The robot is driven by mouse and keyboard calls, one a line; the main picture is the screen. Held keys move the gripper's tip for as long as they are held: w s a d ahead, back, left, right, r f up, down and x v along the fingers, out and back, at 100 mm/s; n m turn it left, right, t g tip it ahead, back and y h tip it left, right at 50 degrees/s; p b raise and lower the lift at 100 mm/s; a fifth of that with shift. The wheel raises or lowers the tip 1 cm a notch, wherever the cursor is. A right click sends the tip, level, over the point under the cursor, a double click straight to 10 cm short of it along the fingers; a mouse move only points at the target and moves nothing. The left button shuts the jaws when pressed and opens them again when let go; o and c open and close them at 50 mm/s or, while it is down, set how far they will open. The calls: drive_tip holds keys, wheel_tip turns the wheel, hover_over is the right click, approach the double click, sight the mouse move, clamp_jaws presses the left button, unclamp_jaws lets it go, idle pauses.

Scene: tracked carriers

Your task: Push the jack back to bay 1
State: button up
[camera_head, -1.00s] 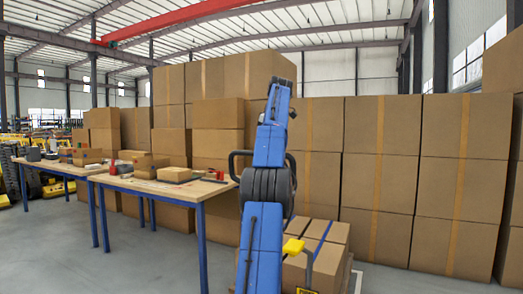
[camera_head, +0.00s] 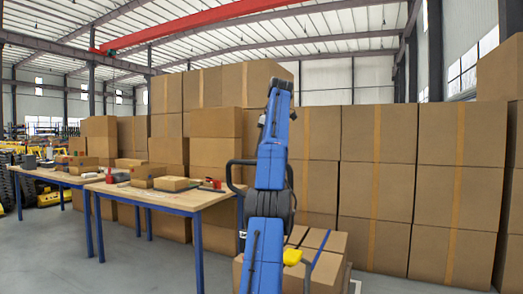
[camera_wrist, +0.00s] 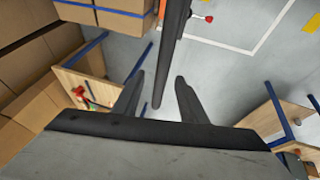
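The jack shows only in part in the head view. A yellow piece (camera_head: 292,257), seemingly of the jack, is beside strapped cartons (camera_head: 328,262), and my blue arm hides much of it. A dark loop (camera_head: 233,175), perhaps its handle, shows beside the arm. In the wrist view a long dark bar (camera_wrist: 170,50), seemingly the handle edge-on, runs from the top down between the finger tips. My gripper (camera_wrist: 159,80) has its two fingers spread around the bar's lower end, with gaps visible. I cannot tell any contact. No bay number is readable.
Wooden tables with blue legs (camera_head: 195,198) hold small cartons and tools at left. Tall carton stacks (camera_head: 380,160) form a wall behind. The wrist view shows a white floor line (camera_wrist: 262,30), a yellow floor mark (camera_wrist: 312,20) and a red-knobbed lever (camera_wrist: 208,18). Grey floor between is clear.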

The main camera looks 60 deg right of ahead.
drive_tip(key=shift+s+a+r, duration=0.1)
drive_tip(key=shift+s, duration=0.25)
drive_tip(key=s+a, duration=0.4)
drive_tip(key=s, duration=0.6)
drive_tip(key=shift+a, duration=0.25)
idle(0.5)
